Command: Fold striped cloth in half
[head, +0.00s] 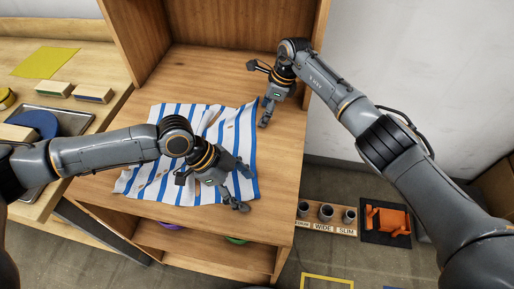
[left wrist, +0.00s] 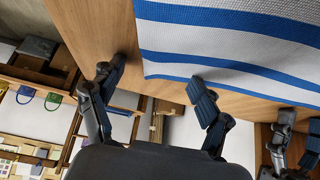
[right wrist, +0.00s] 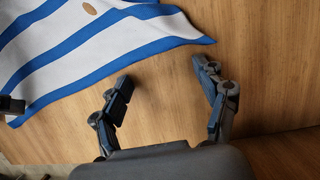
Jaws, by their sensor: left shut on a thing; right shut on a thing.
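The striped cloth (head: 162,178), white with blue stripes, lies spread on the wooden table. My left gripper (head: 246,188) is over its near right corner, fingers apart. In the left wrist view, the cloth (left wrist: 230,60) has its corner beyond and partly behind the fingers (left wrist: 160,88); no cloth shows pinched. My right gripper (head: 265,114) is at the far right corner. In the right wrist view, the cloth corner (right wrist: 185,35) lies just beyond the spread fingers (right wrist: 161,72), with bare wood between them. My left arm hides part of the cloth.
Wooden side panels (head: 237,22) stand behind the table. A left bench holds a yellow sheet (head: 45,62), small boxes (head: 92,92) and a tray with a blue round thing (head: 36,123). A rack with cups (head: 326,213) and an orange thing (head: 388,220) are lower right.

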